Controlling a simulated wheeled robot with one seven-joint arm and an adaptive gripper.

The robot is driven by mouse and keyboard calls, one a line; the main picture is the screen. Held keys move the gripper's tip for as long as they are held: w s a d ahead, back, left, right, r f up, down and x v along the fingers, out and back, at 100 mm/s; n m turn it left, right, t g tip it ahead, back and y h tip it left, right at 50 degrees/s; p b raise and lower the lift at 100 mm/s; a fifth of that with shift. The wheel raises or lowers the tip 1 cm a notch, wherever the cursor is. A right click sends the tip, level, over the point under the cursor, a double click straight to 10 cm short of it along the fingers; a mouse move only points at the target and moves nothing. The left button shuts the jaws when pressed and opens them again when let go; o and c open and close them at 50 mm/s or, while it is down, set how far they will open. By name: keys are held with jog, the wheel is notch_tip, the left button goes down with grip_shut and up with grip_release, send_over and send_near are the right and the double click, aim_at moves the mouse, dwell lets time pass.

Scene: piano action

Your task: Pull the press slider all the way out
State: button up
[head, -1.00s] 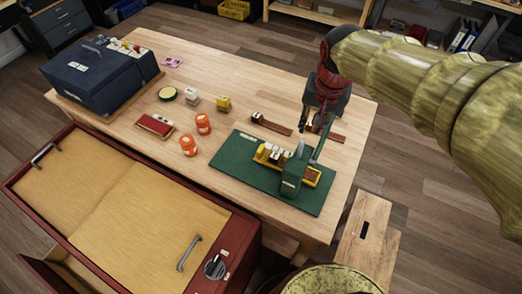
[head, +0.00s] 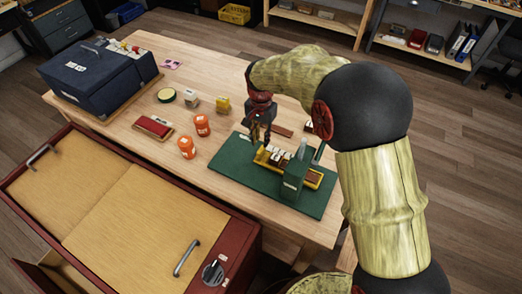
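The press is a green block (head: 294,180) with a lever, standing on the right half of a green mat (head: 232,160). A yellow slider (head: 262,159) runs through it from left to right, carrying pale and brown pieces. Its left end sticks out beyond the press, and a shorter part shows on the right. The press body hides its middle. My gripper (head: 261,139) points down above the slider's left end, its two dark fingers apart with nothing seen between them. Whether they touch the slider is too small to tell.
A dark blue case (head: 95,75) is at the table's far left. A red cabinet (head: 120,220) stands in front.

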aim_at(261, 149)
notch_tip(261, 149, down, 7)
jog(key=shift+r+b, duration=0.1)
jog(key=shift+b, duration=0.8)
jog(key=shift+c, duration=1.2)
grip_shut()
